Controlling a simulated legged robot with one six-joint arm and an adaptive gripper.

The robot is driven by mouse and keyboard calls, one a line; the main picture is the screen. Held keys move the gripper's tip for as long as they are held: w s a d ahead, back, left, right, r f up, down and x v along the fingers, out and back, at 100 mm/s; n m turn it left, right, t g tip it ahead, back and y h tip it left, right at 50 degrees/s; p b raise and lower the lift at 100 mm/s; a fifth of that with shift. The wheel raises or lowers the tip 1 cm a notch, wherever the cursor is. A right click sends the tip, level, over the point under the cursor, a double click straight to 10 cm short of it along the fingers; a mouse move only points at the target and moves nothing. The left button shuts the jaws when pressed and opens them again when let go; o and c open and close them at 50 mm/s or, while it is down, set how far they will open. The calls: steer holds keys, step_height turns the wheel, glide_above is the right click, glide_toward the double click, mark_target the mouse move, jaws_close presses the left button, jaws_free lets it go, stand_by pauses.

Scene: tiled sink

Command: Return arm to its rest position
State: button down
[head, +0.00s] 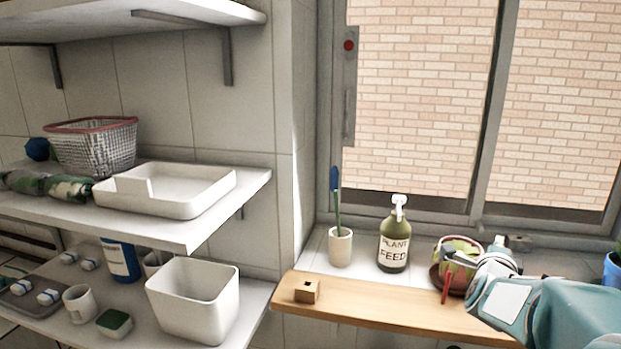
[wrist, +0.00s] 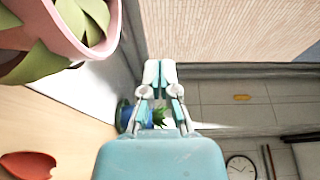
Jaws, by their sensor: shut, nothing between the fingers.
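My gripper (wrist: 160,72) shows in the wrist view, with its pale fingers together and nothing between them. In the head view my teal and white arm reaches in from the right edge, over the right end of the wooden board (head: 410,308). The gripper end (head: 497,258) is small there and partly hidden by the arm. It is beside the potted plant (head: 458,262) on the sill; I cannot tell the exact gap. In the wrist view a pink pot (wrist: 75,45) with green leaves is close at the upper left.
A plant feed bottle (head: 393,240), a cup with a brush (head: 340,247) and a small wooden block (head: 307,291) stand left of my arm. A red object (wrist: 27,165) lies at the lower left of the wrist view. A blue pot (wrist: 124,115) is partly behind my fingers.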

steer(key=s+a+f+n+g+y, duration=0.1)
steer(key=s+a+n+g+y, duration=0.1)
steer(key=s+a+n+y, duration=0.45)
steer(key=s+a+f+n+g+y, duration=0.15)
steer(key=s+a+n, duration=0.25)
steer(key=a+n, duration=0.5)
steer(key=s+a+f+n+g, duration=0.1)
steer(key=s+a+n+g, duration=0.1)
steer(key=s, duration=0.4)
steer(key=s+a+f+n+g+y, duration=0.1)
steer(key=s+a+f+n+g, duration=0.1)
steer(key=s, duration=0.4)
steer(key=s+a+f+n+g, duration=0.2)
steer(key=s+a+n, duration=0.1)
steer(key=s+n, duration=0.2)
steer(key=shift+s+a+f+y, duration=0.2)
steer(key=shift+s+y, duration=0.1)
steer(key=shift+s, duration=0.5)
steer(key=shift+w, duration=0.1)
